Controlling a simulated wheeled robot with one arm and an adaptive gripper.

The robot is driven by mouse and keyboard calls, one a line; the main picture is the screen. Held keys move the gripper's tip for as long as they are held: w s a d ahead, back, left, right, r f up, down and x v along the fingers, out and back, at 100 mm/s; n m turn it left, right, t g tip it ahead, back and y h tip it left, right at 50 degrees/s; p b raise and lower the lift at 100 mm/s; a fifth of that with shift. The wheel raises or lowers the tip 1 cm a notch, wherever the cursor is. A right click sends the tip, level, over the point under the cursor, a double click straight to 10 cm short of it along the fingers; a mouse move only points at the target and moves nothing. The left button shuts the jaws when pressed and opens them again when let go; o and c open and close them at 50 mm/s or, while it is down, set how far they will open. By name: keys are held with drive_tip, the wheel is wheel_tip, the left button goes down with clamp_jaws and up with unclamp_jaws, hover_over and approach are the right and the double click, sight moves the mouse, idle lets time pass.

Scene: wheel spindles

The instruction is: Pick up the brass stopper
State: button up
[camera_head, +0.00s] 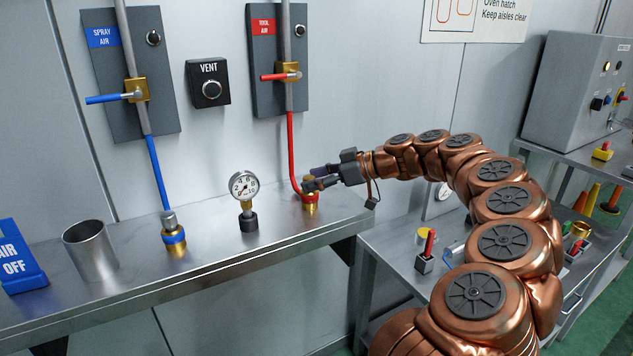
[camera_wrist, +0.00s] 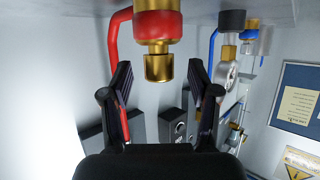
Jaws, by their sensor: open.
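The brass stopper (camera_wrist: 159,68) is a short brass cylinder seated on the end of a brass fitting (camera_wrist: 158,28) with a red band, where a red hose joins. In the head view this fitting (camera_head: 310,204) stands on the steel shelf, and my gripper partly hides its top. My gripper (camera_head: 312,178) reaches in from the right at the height of the fitting's top. In the wrist view, my gripper (camera_wrist: 158,78) is open, with one dark finger on each side of the stopper's line. The stopper lies at about the fingertips, with gaps visible on both sides.
A pressure gauge (camera_head: 244,188) stands on the shelf left of the fitting. Further left are a blue-banded fitting (camera_head: 174,238), a steel cup (camera_head: 91,250) and a blue sign (camera_head: 19,262). The red hose (camera_head: 292,150) runs up close to my gripper. The wall is behind.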

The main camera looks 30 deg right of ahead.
drive_tip(key=shift+x, duration=0.85)
clamp_jaws()
